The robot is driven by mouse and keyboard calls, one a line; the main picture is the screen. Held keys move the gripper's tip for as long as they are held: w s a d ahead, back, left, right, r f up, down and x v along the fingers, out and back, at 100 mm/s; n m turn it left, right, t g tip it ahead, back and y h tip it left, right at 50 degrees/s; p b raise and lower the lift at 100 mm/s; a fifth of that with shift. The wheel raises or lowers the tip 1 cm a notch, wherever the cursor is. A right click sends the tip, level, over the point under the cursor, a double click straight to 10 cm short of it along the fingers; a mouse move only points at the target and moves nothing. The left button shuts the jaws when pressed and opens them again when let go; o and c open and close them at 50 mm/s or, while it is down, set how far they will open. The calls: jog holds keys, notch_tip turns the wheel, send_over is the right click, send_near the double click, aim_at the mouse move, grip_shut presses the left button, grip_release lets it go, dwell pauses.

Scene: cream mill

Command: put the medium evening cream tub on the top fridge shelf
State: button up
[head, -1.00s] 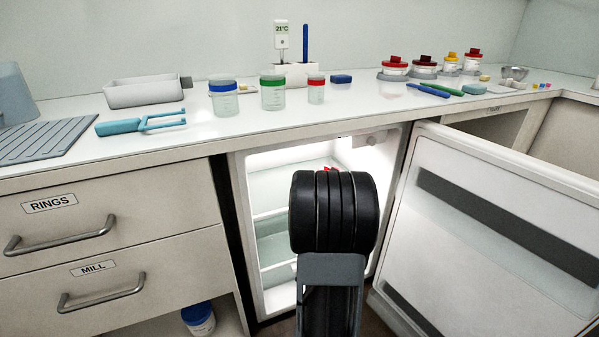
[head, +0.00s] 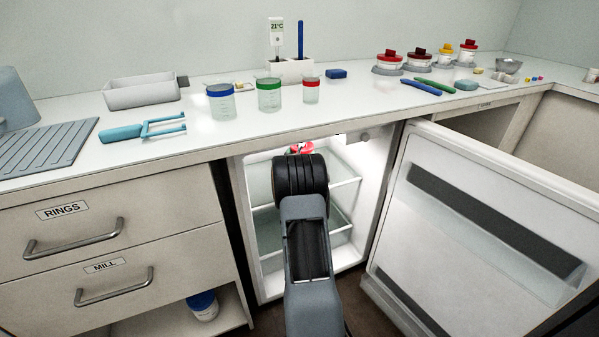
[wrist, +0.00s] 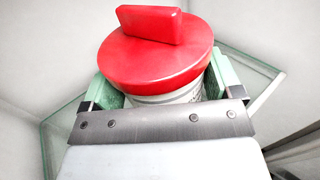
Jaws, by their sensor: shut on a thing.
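In the wrist view my gripper (wrist: 163,98) is shut on a white tub with a red lid (wrist: 150,55). The lid has a raised red bar on top, and the green finger pads press on both sides of the tub. The tub looks upright. In the head view only a bit of the red lid (head: 301,149) shows above my arm, inside the open fridge near its top. The top fridge shelf (head: 343,184) is glass with a pale edge. My arm hides most of the tub, so I cannot tell whether it touches the shelf.
The fridge door (head: 480,215) stands open to the right. The counter edge runs above the fridge opening. A lower fridge shelf (head: 340,231) shows below. Several red- and yellow-lidded pots stand at the counter's back right. Drawers (head: 100,235) flank the fridge on the left.

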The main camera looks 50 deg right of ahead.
jog(key=shift+w+d+f+b, duration=0.2)
jog(key=shift+w+f+b, duration=0.2)
jog(key=shift+f, duration=0.3)
jog(key=shift+w+f+b, duration=0.1)
jog(key=shift+f+b, duration=1.15)
jog(key=shift+f, duration=1.5)
jog(key=shift+w+f, duration=0.1)
jog(key=o, duration=0.7)
jog(key=shift+f+b, duration=0.15)
jog(key=shift+b, duration=0.15)
jog(key=shift+o, duration=1.3)
jog(key=shift+r, duration=0.2)
